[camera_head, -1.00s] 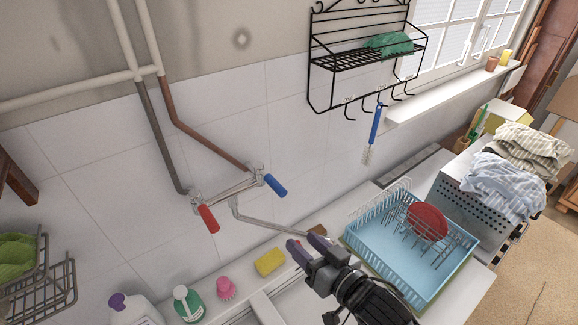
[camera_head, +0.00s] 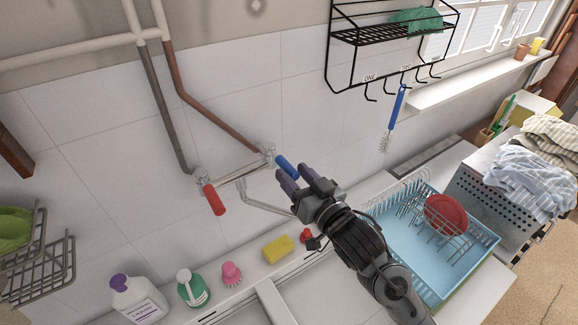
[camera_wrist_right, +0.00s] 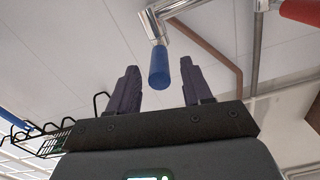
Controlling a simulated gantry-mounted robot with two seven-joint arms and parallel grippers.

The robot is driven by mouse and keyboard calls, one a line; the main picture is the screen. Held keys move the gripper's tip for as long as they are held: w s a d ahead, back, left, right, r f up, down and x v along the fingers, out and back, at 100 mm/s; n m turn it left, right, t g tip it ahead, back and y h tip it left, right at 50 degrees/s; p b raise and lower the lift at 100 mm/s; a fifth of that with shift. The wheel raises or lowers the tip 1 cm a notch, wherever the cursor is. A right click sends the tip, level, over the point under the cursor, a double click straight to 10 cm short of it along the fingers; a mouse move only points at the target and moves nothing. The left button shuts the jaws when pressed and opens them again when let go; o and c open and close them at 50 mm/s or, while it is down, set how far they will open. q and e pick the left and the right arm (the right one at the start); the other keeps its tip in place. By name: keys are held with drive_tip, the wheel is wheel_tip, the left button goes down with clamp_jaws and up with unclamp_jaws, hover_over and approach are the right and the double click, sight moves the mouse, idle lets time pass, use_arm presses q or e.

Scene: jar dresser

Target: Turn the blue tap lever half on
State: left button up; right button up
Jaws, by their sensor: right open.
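The blue tap lever (camera_head: 286,166) sticks out from the right end of the wall-mounted mixer tap (camera_head: 240,172). The red lever (camera_head: 214,199) hangs at the tap's left end. My right gripper (camera_head: 298,182) is open and empty, its fingertips close to the blue lever. In the right wrist view, the blue lever (camera_wrist_right: 159,68) appears between the two open fingers (camera_wrist_right: 158,88), with gaps on both sides. I cannot tell from this how far its tip reaches in between them. The tap's spout (camera_head: 262,203) runs just left of my gripper. My left gripper is not in view.
A blue dish rack (camera_head: 462,262) with a red bowl (camera_head: 445,214) stands right of my arm. A yellow sponge (camera_head: 278,249), pink brush (camera_head: 231,273), green bottle (camera_head: 192,289) and white bottle (camera_head: 138,300) line the sink's back edge. A black wire shelf (camera_head: 390,40) hangs above.

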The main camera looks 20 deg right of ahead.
sight(281, 161)
drive_tip(key=shift+w+a, duration=0.15)
drive_tip(key=shift+w, duration=0.55)
drive_tip(key=shift+w+a, duration=0.1)
drive_tip(key=shift+w, duration=0.6)
clamp_jaws()
